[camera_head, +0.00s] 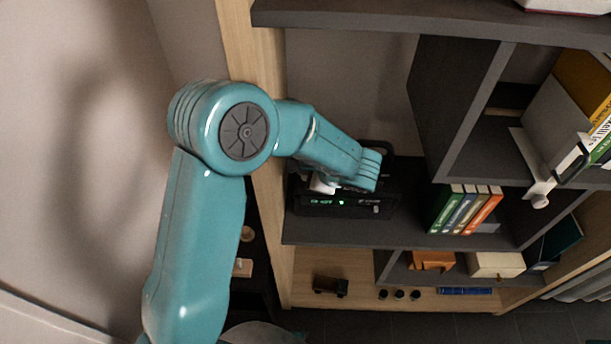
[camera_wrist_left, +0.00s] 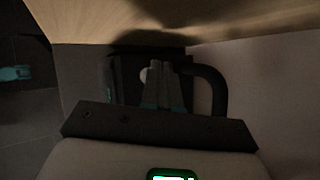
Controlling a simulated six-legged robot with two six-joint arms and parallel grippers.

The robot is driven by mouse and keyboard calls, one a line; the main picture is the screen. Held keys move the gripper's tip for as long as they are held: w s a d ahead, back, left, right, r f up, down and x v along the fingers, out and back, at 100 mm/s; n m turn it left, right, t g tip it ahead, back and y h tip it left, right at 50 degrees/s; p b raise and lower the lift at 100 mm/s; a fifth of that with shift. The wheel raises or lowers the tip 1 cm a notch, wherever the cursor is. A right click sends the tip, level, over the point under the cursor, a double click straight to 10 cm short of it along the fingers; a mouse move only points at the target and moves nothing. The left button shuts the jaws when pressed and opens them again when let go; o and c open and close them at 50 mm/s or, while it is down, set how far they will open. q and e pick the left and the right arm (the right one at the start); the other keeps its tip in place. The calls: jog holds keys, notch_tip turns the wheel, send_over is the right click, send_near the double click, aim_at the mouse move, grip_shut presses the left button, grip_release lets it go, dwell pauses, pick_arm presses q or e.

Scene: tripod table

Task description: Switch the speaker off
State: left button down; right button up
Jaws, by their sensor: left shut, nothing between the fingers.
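The speaker (camera_head: 385,200) is a black box with a handle, on the middle shelf at the left end. Small green lit text (camera_head: 320,202) and a green light show on its front. In the dim left wrist view the speaker's handle (camera_wrist_left: 218,88) arches behind my fingers, and a pale round spot shows beside them. My left arm reaches in from the left and covers part of the speaker. My left gripper (camera_wrist_left: 166,70) is shut and empty, close to the speaker; I cannot tell whether it touches. My right gripper is not in view.
Upright books (camera_head: 465,208) stand to the right of the speaker. A wooden side post (camera_head: 268,130) is close on the left, and a shelf (camera_head: 420,18) overhangs above. A dark divider (camera_head: 450,100) stands on the right. Small items lie on the lower shelf.

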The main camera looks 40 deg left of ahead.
pick_arm(q)
jog(key=shift+f, duration=0.2)
jog(key=shift+r, duration=0.15)
dwell(0.4)
jog(key=shift+r, duration=0.7)
jog(key=shift+r+p, duration=1.85)
jog(key=shift+r, duration=0.7)
jog(key=shift+f, duration=0.1)
jog(key=shift+d, duration=0.1)
